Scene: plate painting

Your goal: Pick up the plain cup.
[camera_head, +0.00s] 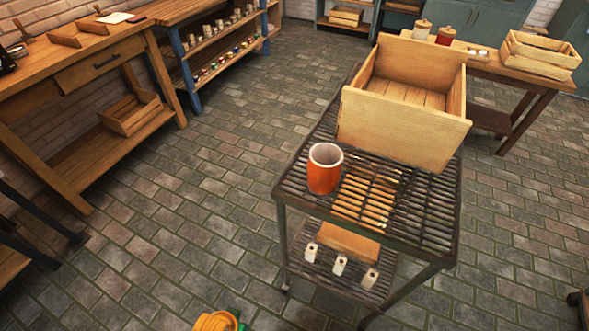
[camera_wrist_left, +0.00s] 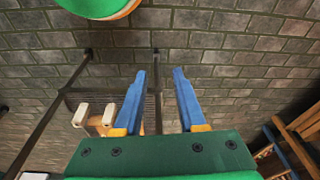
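An orange cup (camera_head: 324,170) with a pale inside and no visible pattern stands upright on the slatted top of a dark metal cart (camera_head: 424,218), near its left edge. The cup cannot be made out in the left wrist view. My left gripper (camera_wrist_left: 159,74) shows in the left wrist view with its two blue fingers apart and nothing between them, the brick floor behind. A small yellow and green part at the bottom edge of the head view looks like part of my arm. My right gripper is in neither view.
A large open wooden crate (camera_head: 404,127) stands on the cart right behind the cup. The cart's lower shelf holds a wooden block (camera_head: 343,243) and several small white items (camera_head: 339,264). A workbench (camera_head: 82,60) stands at left. The floor left of the cart is clear.

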